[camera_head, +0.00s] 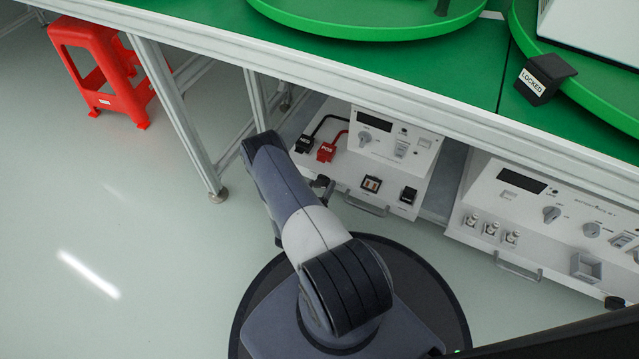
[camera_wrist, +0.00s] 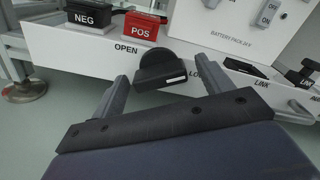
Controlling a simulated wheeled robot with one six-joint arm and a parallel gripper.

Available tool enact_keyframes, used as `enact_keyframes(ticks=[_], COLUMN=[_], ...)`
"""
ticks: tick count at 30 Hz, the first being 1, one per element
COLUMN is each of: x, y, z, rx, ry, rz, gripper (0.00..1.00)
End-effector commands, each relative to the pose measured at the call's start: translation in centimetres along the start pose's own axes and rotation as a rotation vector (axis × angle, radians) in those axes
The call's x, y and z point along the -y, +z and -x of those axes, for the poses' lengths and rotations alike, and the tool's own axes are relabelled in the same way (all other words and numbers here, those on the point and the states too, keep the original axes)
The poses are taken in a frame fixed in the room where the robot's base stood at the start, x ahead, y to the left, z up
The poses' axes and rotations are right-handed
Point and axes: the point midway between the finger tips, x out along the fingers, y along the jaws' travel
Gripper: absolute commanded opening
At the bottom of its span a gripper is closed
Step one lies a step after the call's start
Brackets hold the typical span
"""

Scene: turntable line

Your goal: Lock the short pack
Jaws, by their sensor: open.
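The pack (camera_head: 395,137) is a white unit with a display and switches, on a shelf under the green-topped bench. Its front edge, seen in the wrist view, carries a dark turn handle (camera_wrist: 157,62) with a rounded top and a blocky lower part bearing a white mark. The word OPEN is to the handle's left; lettering starting "LO" to its right is partly hidden by a finger. My gripper (camera_wrist: 161,76) is open, one finger at each side of the handle, seemingly without gripping it. Whether the fingers touch it I cannot tell.
Black NEG (camera_wrist: 90,17) and red POS (camera_wrist: 141,32) connectors sit above the handle. Black LINK parts (camera_wrist: 245,68) are at right. Another white unit (camera_head: 560,215) stands right. Bench legs and a red stool (camera_head: 100,70) are left. A black LOCKED block (camera_head: 544,80) sits on the bench.

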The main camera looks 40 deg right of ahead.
Motion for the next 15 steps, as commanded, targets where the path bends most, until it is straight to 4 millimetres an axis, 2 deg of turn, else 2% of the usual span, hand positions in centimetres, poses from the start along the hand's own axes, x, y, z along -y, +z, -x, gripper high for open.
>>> enact_keyframes(ticks=[5, 15], x=[-0.01, -0.01], y=[-0.01, 0.0], z=[0.0, 0.01], rx=[0.0, 0.0], ry=[0.0, 0.0], rz=[0.0, 0.0], gripper=[0.73, 0.45])
